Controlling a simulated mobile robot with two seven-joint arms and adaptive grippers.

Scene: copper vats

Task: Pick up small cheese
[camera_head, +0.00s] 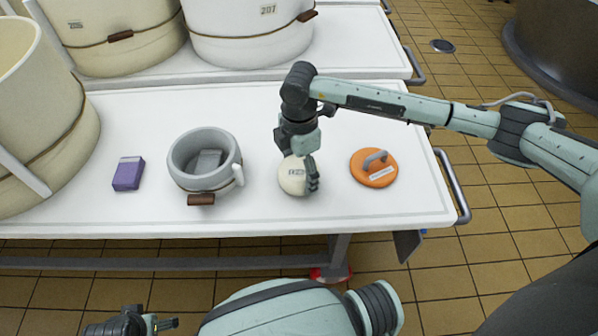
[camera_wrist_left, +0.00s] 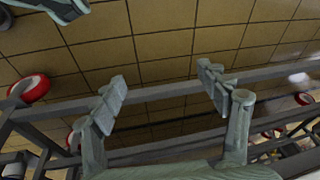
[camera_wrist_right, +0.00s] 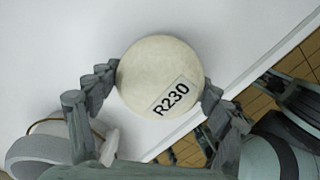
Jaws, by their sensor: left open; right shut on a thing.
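The small cheese (camera_head: 293,177) is a round cream-white piece on the white table, between the grey pot and the orange lid. In the right wrist view the cheese (camera_wrist_right: 160,75) carries a label reading R230. My right gripper (camera_head: 300,172) is over the cheese and shut on it, with one finger on each side in the right wrist view (camera_wrist_right: 162,83). Whether the cheese touches the table cannot be told. My left gripper (camera_wrist_left: 165,82) is open and empty, below the table's front edge, facing the floor and the table's frame.
A grey pot (camera_head: 183,162) with something grey inside stands left of the cheese. A purple block (camera_head: 128,174) lies further left. An orange lid (camera_head: 366,176) with a grey handle lies right. Large cream vats (camera_head: 246,45) stand behind. The white table (camera_head: 420,200) is bare at its right end.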

